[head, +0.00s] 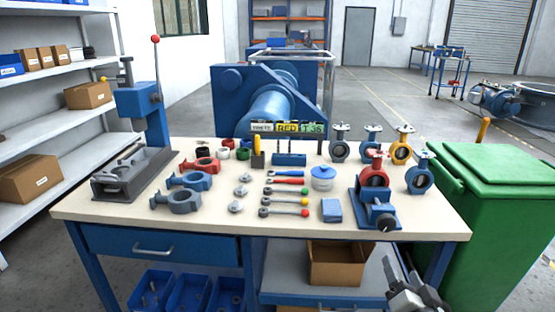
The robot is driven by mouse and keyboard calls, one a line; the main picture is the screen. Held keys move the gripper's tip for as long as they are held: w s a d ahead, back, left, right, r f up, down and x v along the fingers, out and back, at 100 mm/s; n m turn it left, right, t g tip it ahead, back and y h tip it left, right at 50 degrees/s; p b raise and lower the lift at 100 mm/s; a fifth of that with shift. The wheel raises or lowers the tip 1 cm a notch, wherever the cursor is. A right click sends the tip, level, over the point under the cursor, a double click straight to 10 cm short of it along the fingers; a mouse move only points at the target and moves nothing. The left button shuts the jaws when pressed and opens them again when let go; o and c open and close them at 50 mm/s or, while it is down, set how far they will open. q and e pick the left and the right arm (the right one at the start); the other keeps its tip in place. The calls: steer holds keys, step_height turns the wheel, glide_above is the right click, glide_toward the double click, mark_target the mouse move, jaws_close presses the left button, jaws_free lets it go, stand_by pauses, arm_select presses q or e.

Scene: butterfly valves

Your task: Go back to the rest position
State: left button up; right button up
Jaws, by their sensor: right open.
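My right gripper (404,279) is at the bottom right, in front of the workbench (110,212) and below its top edge. It is open, and I see nothing between its fingers. My left gripper is out of view. On the bench stand several butterfly valves, including a red one (375,176) in a blue vise (372,210), a yellow one (402,152) and a grey one (340,150). Valve bodies lie at the left, one of them blue (190,181). Levers with coloured knobs (287,200) lie in the middle.
A green bin (490,200) stands against the bench's right side. A blue press (140,105) stands at the bench's left end. An open cardboard box (337,264) sits on the lower shelf, near my right gripper. Shelves (60,130) line the left.

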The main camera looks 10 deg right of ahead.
steer(key=s+a+f+n+g+y, duration=0.3)
steer(key=s+a+n, duration=0.3)
steer(key=s+a, duration=0.3)
steer(key=s+a+f+n+g+y, duration=0.3)
steer(key=s+a, duration=0.5)
steer(key=a, duration=0.3)
step_height(320, 180, down, 3)
steer(key=n+y, duration=0.1)
steer(key=n, duration=0.1)
steer(key=shift+s+a+n+g, duration=0.4)
steer(key=shift+c, duration=0.3)
